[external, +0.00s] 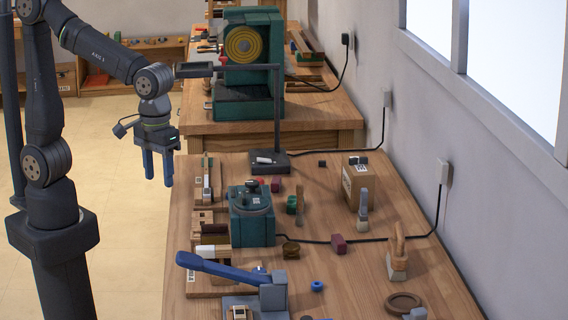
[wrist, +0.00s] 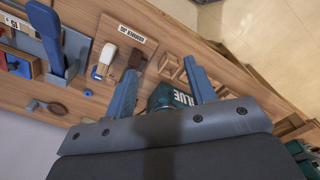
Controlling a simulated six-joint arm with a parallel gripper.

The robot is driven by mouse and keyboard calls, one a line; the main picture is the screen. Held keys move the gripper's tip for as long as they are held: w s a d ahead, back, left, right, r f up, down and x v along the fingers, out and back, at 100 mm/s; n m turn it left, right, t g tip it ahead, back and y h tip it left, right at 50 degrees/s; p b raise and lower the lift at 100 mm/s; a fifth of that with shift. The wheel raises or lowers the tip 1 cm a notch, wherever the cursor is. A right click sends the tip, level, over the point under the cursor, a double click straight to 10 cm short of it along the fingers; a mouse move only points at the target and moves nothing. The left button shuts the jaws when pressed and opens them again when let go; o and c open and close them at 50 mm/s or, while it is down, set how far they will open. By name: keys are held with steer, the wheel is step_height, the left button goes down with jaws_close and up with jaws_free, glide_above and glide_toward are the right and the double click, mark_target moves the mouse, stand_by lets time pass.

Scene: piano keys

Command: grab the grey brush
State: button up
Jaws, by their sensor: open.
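In the external view, an upright brush-like thing with a grey handle (external: 364,202) and a pale lower part stands on the near workbench, in front of a cardboard box. It looks like the grey brush. My gripper (external: 158,180) hangs off the left side of the bench, well above the floor, with its blue fingers pointing down. It is far to the left of the grey-handled thing and touches nothing there. In the wrist view, the fingers of my gripper (wrist: 163,78) are apart with nothing held between them. I cannot make out the grey brush in that view.
A teal glue pot (external: 251,215) and a blue lever press (external: 230,270) stand on the near bench (external: 330,265). A wooden-handled brush (external: 397,255), a maroon block (external: 338,243) and a cardboard box (external: 356,184) are nearby. A dark lamp-like stand (external: 277,120) rises at the back. A cable crosses the bench.

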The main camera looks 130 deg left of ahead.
steer(key=w+a+m+t, duration=0.2)
steer(key=w+a, duration=0.6)
steer(key=a, duration=0.2)
steer(key=m+t+y, duration=0.3)
steer(key=m+y, duration=0.2)
steer(key=m, duration=0.2)
glide_toward(367, 199)
steer(key=shift+s+a+x, duration=0.15)
steer(key=shift+x, duration=1.65)
steer(key=shift+s+a+x, duration=0.15)
steer(key=shift+s+x, duration=0.05)
steer(key=shift+x, duration=1.6)
steer(key=shift+s+a+x, duration=0.15)
steer(key=shift+a+x, duration=0.05)
steer(key=shift+x, duration=1.6)
steer(key=shift+c, duration=0.4)
steer(key=c, duration=1)
